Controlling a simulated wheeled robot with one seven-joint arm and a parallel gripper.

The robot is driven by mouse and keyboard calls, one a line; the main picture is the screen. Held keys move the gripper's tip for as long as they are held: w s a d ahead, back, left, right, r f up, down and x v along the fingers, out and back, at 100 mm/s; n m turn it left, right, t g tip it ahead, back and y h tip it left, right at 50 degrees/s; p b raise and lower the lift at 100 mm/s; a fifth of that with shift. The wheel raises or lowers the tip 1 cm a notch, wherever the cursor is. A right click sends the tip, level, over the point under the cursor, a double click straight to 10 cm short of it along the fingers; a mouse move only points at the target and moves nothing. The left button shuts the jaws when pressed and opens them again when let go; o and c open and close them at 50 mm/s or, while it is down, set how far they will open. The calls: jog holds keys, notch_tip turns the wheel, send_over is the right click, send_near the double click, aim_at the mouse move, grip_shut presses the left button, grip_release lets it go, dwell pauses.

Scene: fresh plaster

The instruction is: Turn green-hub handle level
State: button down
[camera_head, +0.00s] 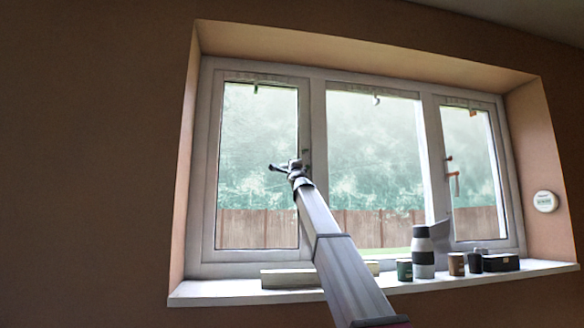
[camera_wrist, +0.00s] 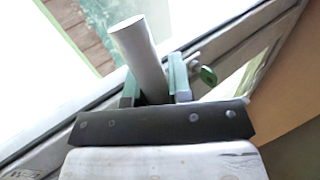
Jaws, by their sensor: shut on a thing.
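The green hub (camera_wrist: 208,75) shows in the wrist view, just right of my fingers, on the pale window frame. A grey round bar (camera_wrist: 140,48), which looks like the handle's lever, stands between my two fingers. My gripper (camera_wrist: 156,88) is shut on it. In the head view my gripper (camera_head: 284,167) is at the right side of the left window pane, by the frame post. The handle is mostly hidden there behind my gripper and arm, so its exact angle cannot be told.
A round white device (camera_head: 545,201) is on the right reveal.

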dwell(0.3)
jog(key=c, duration=1.1)
grip_release()
jog(key=shift+o, duration=0.2)
jog(key=v, duration=1)
jog(key=shift+s+f, duration=0.2)
jog(key=shift+s, duration=0.1)
jog(key=shift+d, duration=0.1)
